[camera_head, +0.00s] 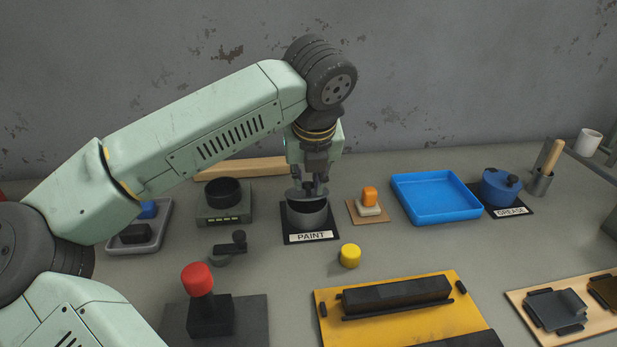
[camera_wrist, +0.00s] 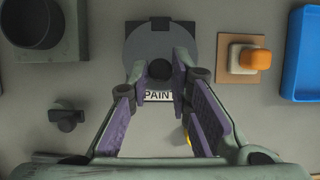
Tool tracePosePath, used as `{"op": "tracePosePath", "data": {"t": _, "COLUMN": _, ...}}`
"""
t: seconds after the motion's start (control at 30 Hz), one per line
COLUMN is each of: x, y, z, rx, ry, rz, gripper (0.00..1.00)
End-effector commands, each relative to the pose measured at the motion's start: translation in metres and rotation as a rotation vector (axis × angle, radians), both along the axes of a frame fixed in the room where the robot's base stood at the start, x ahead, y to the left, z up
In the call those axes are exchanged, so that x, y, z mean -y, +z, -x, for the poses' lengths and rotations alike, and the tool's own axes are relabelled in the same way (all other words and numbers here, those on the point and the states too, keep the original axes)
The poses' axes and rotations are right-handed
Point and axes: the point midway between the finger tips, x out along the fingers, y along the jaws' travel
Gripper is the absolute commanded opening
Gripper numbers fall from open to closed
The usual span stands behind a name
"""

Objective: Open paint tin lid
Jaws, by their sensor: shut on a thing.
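The grey paint tin (camera_head: 307,218) stands on a dark base plate with a PAINT label (camera_head: 311,237) at the table's middle. Its grey lid (camera_head: 296,193) shows above the rim, with a dark gap between lid and tin. In the wrist view the lid is a round grey disc (camera_wrist: 140,48) with a dark round knob (camera_wrist: 159,70). My gripper (camera_head: 314,188) points down over the tin. Its purple-padded fingers (camera_wrist: 160,74) are shut on the lid's knob. The tin's inside is mostly hidden by the lid.
A small orange-topped block (camera_head: 369,197) and a blue tray (camera_head: 436,197) stand to the right. A dark round container (camera_head: 223,192) is at left, with a small crank handle (camera_head: 229,248) in front. A yellow knob (camera_head: 350,255) sits close in front of the tin.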

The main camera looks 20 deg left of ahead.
Motion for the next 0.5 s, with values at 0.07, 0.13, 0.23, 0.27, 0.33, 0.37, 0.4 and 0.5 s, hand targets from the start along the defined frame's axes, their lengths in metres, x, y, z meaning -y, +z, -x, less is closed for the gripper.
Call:
{"op": "tracePosePath", "data": {"t": 0.07, "x": 0.001, "y": 0.001, "z": 0.0, "rx": 0.0, "ry": -0.002, "rz": 0.002, "gripper": 0.0}}
{"op": "tracePosePath", "data": {"t": 0.13, "x": 0.0, "y": 0.003, "z": -0.002, "rx": -0.015, "ry": -0.001, "rz": 0.007, "gripper": 0.0}}
{"op": "tracePosePath", "data": {"t": 0.23, "x": -0.002, "y": 0.008, "z": -0.006, "rx": -0.067, "ry": 0.001, "rz": 0.027, "gripper": 0.0}}
{"op": "tracePosePath", "data": {"t": 0.27, "x": -0.002, "y": 0.009, "z": -0.008, "rx": -0.085, "ry": 0.001, "rz": 0.036, "gripper": 0.0}}
{"op": "tracePosePath", "data": {"t": 0.33, "x": -0.005, "y": 0.01, "z": -0.013, "rx": -0.109, "ry": 0.002, "rz": 0.046, "gripper": 0.0}}
{"op": "tracePosePath", "data": {"t": 0.37, "x": -0.006, "y": 0.009, "z": -0.016, "rx": -0.108, "ry": 0.002, "rz": 0.045, "gripper": 0.0}}
{"op": "tracePosePath", "data": {"t": 0.4, "x": -0.007, "y": 0.011, "z": -0.019, "rx": -0.106, "ry": 0.002, "rz": 0.045, "gripper": 0.0}}
{"op": "tracePosePath", "data": {"t": 0.5, "x": -0.01, "y": 0.017, "z": -0.026, "rx": -0.104, "ry": 0.001, "rz": 0.045, "gripper": 0.0}}
